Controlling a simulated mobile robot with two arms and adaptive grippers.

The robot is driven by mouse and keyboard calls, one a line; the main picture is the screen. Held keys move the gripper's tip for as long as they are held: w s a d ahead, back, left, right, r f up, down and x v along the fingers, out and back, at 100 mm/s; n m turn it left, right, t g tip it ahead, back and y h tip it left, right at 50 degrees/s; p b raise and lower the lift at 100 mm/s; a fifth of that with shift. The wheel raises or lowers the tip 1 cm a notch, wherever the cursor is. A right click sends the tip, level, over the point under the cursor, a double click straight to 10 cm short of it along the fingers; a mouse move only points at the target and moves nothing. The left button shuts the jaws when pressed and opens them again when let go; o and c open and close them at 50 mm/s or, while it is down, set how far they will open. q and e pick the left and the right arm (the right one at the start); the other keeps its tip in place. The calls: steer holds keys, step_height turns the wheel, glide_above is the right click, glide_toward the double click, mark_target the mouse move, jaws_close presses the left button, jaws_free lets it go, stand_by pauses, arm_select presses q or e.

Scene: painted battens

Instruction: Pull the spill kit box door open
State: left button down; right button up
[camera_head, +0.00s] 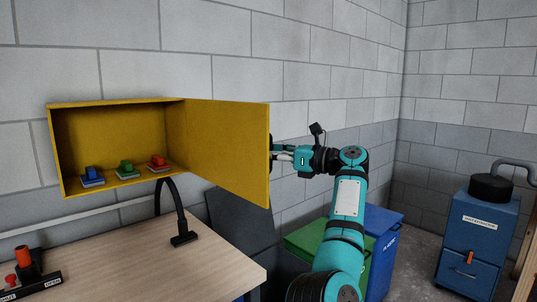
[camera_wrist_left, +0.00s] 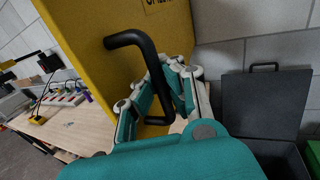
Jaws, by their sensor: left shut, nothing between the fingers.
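The yellow spill kit box (camera_head: 57,150) hangs on the block wall in the head view, its front open. Its door (camera_head: 225,145) is swung wide out to the right, showing its inner face. In the left wrist view the door's outer face (camera_wrist_left: 90,50) carries a black bar handle (camera_wrist_left: 130,39). My left gripper (camera_head: 277,152) is at the outer side of the door, partly hidden by the door edge. My right gripper is not in view.
Blue (camera_head: 91,174), green (camera_head: 126,168) and red (camera_head: 158,162) pieces sit inside the box. A wooden table (camera_head: 130,255) stands below with a black lamp-like arm (camera_head: 181,220). Green (camera_head: 305,240) and blue (camera_head: 383,240) bins and a blue cabinet (camera_head: 470,245) stand right.

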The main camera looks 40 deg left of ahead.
arm_select(q)
steer(key=c, duration=1.6)
jaws_free()
steer(key=shift+w+d+f, duration=0.2)
steer(key=shift+w+d, duration=0.15)
steer(key=shift+d, duration=0.05)
steer(key=shift+c, duration=0.2)
steer(key=shift+s+a+r, duration=0.1)
steer(key=shift+s+a, duration=0.05)
steer(key=shift+s, duration=0.05)
steer(key=v, duration=1.2)
steer(key=shift+w, duration=0.15)
